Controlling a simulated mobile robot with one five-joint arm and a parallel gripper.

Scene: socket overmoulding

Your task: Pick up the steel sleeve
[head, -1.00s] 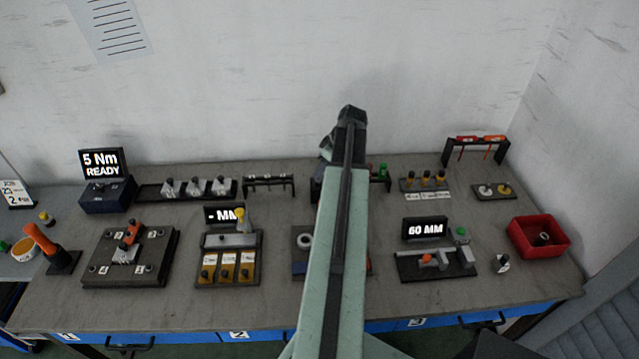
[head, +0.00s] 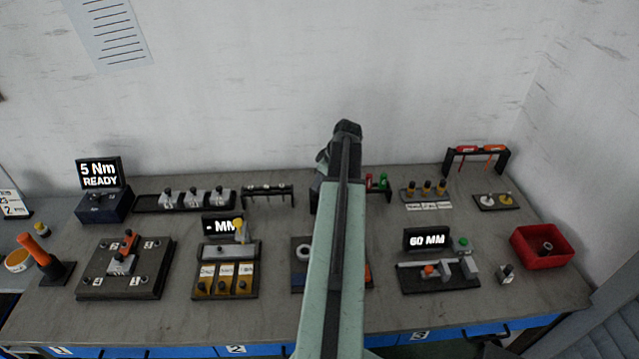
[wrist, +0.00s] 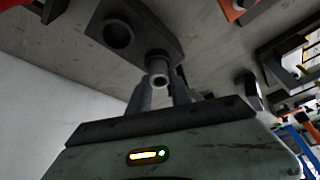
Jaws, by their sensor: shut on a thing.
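A steel sleeve (wrist: 158,72), a short grey tube with an open end, stands between the two fingers of my gripper (wrist: 161,88) in the wrist view. The fingers are shut on it. Behind it in that view is a dark grey plate (wrist: 160,28) with a round opening or ring; I cannot tell whether the sleeve still touches the plate. In the head view my arm hides the gripper and the sleeve.
A red bin (head: 520,249) with a dark ring-shaped part stands at the right. The "60 MM" gauge (head: 427,238) is right of my arm.

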